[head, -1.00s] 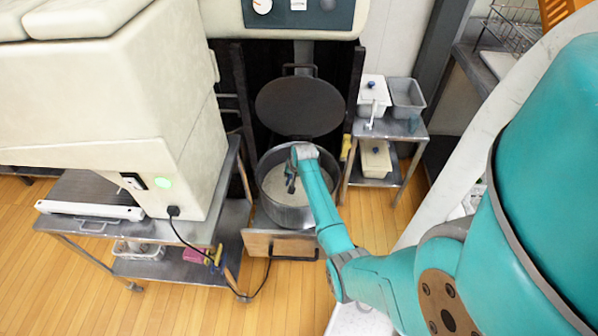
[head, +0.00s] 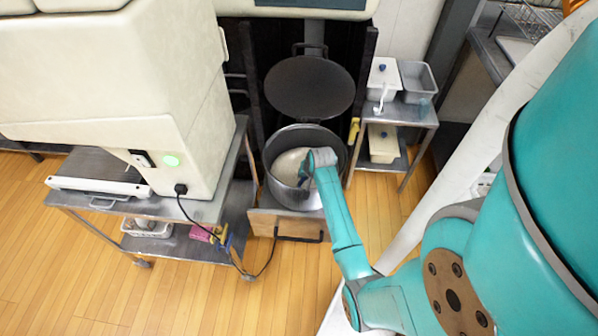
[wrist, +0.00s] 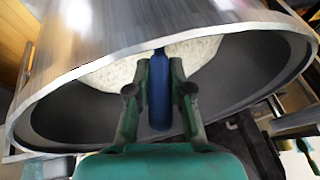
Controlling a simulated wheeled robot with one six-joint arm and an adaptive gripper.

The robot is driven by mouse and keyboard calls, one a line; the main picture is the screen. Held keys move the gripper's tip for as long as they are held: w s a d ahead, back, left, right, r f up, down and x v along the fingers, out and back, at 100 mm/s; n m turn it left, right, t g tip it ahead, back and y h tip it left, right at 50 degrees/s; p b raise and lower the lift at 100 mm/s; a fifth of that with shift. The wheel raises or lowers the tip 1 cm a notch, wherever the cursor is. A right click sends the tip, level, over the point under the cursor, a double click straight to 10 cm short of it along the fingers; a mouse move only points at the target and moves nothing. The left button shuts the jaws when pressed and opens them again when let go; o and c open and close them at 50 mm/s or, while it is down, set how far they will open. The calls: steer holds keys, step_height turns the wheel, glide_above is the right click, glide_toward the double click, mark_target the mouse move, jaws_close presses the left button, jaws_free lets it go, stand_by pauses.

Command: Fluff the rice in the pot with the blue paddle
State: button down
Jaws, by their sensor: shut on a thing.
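The metal pot (head: 337,146) stands on a low wooden-fronted base in the head view, with white rice (head: 287,166) inside. The pot's wide rim (wrist: 200,34) and the rice (wrist: 120,75) also show in the wrist view. My gripper (head: 305,172) is over the right part of the pot's opening. In the wrist view my gripper (wrist: 160,90) is shut on the blue paddle (wrist: 159,100), which lies between the two fingers and points toward the rice. Whether the paddle's far end is in the rice cannot be told; it is hidden.
A round dark lid (head: 309,88) stands raised behind the pot. A metal cart (head: 215,205) with a large cream machine (head: 110,80) is at left. A small shelf (head: 415,116) with grey and white containers is at right. Wooden floor is clear in front.

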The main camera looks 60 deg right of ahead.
steer(key=shift+s, duration=0.1)
steer(key=w+d+r, duration=0.1)
steer(key=d+r, duration=0.1)
steer(key=r, duration=0.8)
steer(key=w+d+r, duration=0.1)
steer(key=d+r, duration=0.2)
steer(key=r, duration=0.8)
stand_by(0.5)
steer(key=shift+w+a+r+n+g, duration=0.2)
steer(key=shift+w+r+n, duration=0.3)
steer(key=shift+n, duration=0.6)
steer(key=shift+w+a+r+n+g, duration=0.15)
steer(key=shift+w+r+n, duration=0.3)
steer(key=shift+n, duration=0.65)
steer(key=shift+w+a+r+n+g, duration=0.1)
steer(key=shift+w+a+r+n, duration=0.15)
steer(key=shift+w+n, duration=0.65)
steer(key=shift+s+y, duration=0.3)
steer(key=shift+s, duration=0.05)
